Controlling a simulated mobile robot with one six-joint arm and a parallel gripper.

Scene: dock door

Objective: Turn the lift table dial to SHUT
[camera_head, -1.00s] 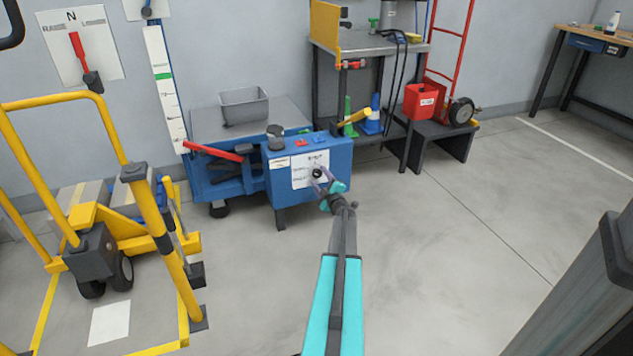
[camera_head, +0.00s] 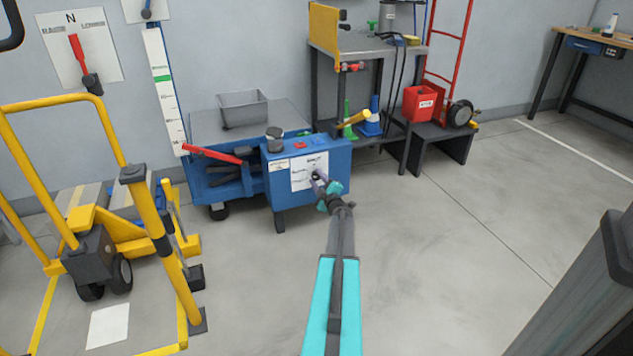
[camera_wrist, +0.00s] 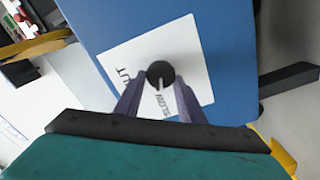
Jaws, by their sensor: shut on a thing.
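The lift table dial is a dark round knob (camera_wrist: 160,74) on a white plate (camera_wrist: 123,68) on the blue control box (camera_head: 335,157). In the wrist view, its pale pointer mark runs down the picture toward the word SLOW. The letters UT show at the plate's left edge. The head view shows SHUT at the top of the plate; my gripper covers most of the dial there. My gripper (camera_wrist: 160,104) is shut on the dial, one purple-grey finger on each side. It also shows in the head view (camera_head: 318,180).
The blue lift table carries a grey bin (camera_head: 243,108) and has a red lever (camera_head: 212,153) left of the box. A yellow pallet truck (camera_head: 100,235) stands at left. A red bin (camera_head: 421,103) sits on a dark stand.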

